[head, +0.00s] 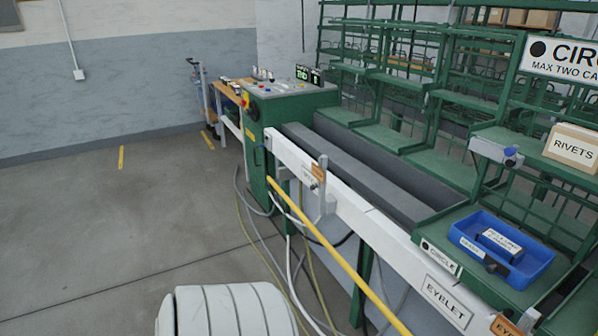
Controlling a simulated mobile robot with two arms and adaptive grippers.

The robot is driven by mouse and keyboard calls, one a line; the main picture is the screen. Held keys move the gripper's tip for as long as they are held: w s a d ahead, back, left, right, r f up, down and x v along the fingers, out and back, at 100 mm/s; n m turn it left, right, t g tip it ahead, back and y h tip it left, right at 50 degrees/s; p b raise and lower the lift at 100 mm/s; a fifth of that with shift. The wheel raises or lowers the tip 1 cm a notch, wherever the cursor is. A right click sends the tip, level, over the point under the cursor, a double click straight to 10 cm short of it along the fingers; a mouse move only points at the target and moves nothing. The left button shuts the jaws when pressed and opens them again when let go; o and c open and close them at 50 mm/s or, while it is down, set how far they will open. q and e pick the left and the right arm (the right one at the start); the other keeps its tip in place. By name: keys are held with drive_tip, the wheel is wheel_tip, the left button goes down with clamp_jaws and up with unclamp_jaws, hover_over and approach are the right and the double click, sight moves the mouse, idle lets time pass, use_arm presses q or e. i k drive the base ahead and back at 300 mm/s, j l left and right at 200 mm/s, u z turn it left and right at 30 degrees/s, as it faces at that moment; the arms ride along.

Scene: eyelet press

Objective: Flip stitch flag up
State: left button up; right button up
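A small orange flag (319,171) sits on a bracket at the white rail (378,222), near the middle of the head view. Its lettering is too small to read. A white label (307,177) is just left of it, partly legible at best. I cannot tell whether this flag is up or down. A second orange flag (505,325) shows at the bottom right edge, near the EYELET label (446,301), and is cut off by the frame. Neither of my grippers is in view.
A yellow bar (335,252) runs along the rail's front. A green control cabinet (254,150) stands at the rail's far end, with cables on the floor. A blue tray (535,262) and a RIVETS box (573,148) are at right. The floor (110,225) at left is mostly clear.

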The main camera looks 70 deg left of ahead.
sight(316, 172)
drive_tip(key=u, duration=2.15)
